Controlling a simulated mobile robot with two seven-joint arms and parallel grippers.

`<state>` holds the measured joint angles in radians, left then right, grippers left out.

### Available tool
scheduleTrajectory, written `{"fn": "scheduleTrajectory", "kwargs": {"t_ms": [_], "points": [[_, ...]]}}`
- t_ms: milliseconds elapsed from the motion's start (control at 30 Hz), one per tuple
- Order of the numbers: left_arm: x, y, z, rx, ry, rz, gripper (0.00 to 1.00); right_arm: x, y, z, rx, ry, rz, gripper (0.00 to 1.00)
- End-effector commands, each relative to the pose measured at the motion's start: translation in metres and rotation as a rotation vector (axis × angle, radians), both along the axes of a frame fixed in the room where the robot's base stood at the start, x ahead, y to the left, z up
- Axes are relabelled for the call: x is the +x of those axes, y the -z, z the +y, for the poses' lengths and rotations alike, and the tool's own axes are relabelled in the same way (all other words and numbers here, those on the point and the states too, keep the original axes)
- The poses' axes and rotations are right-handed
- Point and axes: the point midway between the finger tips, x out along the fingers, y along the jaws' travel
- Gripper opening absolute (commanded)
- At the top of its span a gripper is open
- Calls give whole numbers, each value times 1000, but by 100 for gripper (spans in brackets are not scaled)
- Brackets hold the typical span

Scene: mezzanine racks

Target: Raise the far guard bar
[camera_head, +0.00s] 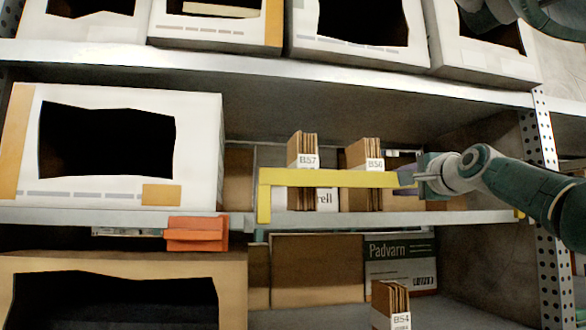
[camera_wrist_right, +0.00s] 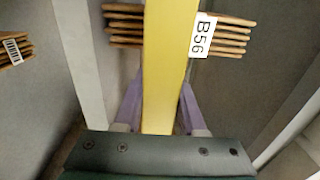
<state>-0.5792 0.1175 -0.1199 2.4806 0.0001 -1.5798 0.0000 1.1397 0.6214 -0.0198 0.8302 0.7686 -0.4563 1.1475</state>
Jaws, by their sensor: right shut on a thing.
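The yellow guard bar (camera_head: 335,179) runs nearly level across the front of the right bay of the middle shelf, above the shelf lip. Its left end has a short leg reaching down to the lip. My right gripper (camera_head: 410,178) comes in from the right and is shut on the bar near its right end. In the right wrist view the bar (camera_wrist_right: 163,60) passes between the purple fingers of the gripper (camera_wrist_right: 160,105). My left gripper is not in view.
Cardboard bundles labelled B57 (camera_head: 302,160) and B56 (camera_head: 365,165) stand behind the bar. A white open-fronted bin (camera_head: 200,150) fills the left bay. A perforated post (camera_head: 545,180) stands at the right.

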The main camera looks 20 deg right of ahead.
Motion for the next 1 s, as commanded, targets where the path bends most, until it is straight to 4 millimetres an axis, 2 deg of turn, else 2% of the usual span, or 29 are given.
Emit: {"fn": "scheduleTrajectory", "kwargs": {"t_ms": [33, 200, 667, 700, 933, 1000], "points": [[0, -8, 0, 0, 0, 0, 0, 1, -6, 1, 6, -2, 9, 0], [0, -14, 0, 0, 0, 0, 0, 3, -2, -1, 14, -3, 41, 0], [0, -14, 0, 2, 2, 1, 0, 3, 2, -2, 14, -1, 51, 0], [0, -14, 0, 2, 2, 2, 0, 3, 2, -2, 14, -1, 52, 44], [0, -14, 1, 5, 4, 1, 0, 3, 2, -2, 14, 0, 52, 70], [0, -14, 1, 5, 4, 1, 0, 3, 2, -2, 14, 0, 53, 70]]}}
